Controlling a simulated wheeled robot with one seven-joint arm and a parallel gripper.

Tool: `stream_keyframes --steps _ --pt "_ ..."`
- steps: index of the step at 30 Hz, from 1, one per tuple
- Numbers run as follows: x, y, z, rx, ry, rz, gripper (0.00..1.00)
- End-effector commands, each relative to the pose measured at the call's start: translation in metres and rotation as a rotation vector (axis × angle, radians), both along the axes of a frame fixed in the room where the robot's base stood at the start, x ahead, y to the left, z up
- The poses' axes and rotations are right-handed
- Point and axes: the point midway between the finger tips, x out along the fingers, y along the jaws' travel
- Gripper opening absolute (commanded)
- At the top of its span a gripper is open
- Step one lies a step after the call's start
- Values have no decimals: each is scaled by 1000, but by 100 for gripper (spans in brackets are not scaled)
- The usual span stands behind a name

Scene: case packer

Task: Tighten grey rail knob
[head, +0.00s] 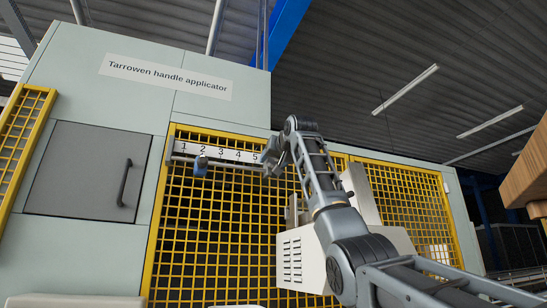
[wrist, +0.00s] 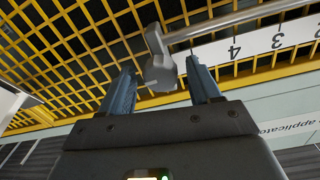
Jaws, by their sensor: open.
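The grey knob (wrist: 160,72) sits at the end of the grey rail (wrist: 235,20), past the 4 on the number scale in the wrist view. My gripper (wrist: 161,64) is open, with one finger on each side of the knob. I see gaps between the fingers and the knob, and cannot tell how far along the fingers it lies. In the head view my gripper (head: 272,158) is at the right end of the rail, by the 5, and largely hides the knob there.
A blue slider (head: 200,166) hangs on the rail near the 2. A yellow mesh guard (head: 215,235) stands behind the rail. A grey door with a dark handle (head: 124,183) is to the left. A white box (head: 290,262) stands below my arm.

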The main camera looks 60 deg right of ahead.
Motion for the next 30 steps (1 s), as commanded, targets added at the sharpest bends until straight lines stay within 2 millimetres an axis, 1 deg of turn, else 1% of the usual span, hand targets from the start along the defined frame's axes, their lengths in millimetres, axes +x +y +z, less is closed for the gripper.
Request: stream_keyframes --steps 3,11,27,28,30 --pt "5 -4 0 0 0 0 63" --pt "6 -4 -1 0 0 0 63" --pt "5 -4 -1 0 0 0 11" --pt "5 -4 -1 0 0 0 8" --pt "5 -4 -1 0 0 0 7"
